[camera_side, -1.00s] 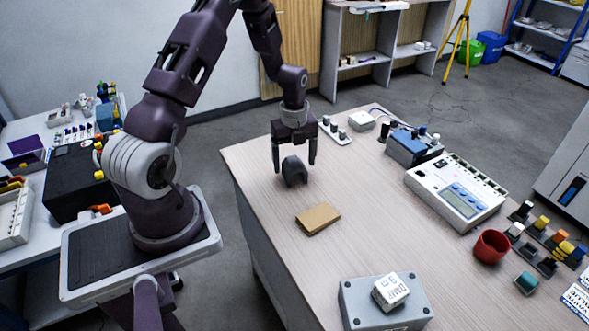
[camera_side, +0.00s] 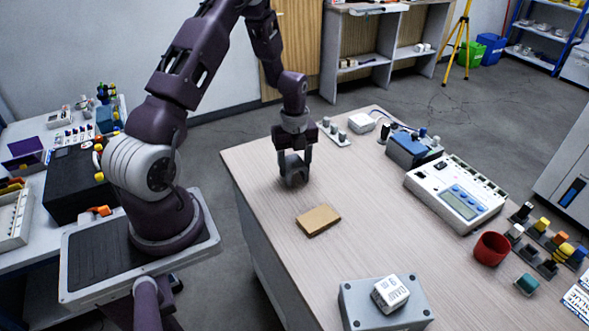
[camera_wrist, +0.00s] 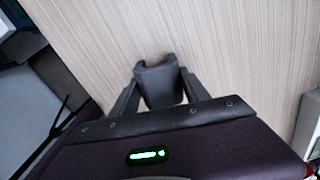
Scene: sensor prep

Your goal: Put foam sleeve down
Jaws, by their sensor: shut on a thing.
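A dark grey, notched block, which I take to be the foam sleeve (camera_side: 294,175), is at the far left part of the wooden-topped table (camera_side: 262,215). My gripper (camera_side: 294,166) points down over it with a finger on each side, shut on it. The sleeve's bottom appears to be at the table surface; I cannot tell whether there is a small gap. In the wrist view the sleeve (camera_wrist: 161,84) shows between both fingers, with its notched end facing away from my palm.
A tan flat block (camera_side: 318,219) lies nearer on the table. A grey box (camera_side: 357,307) with a white block (camera_side: 391,292) on top stands in front. A white instrument (camera_side: 455,190), a blue device (camera_side: 413,147) and a red cup (camera_side: 491,248) are to the right. The table's middle is clear.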

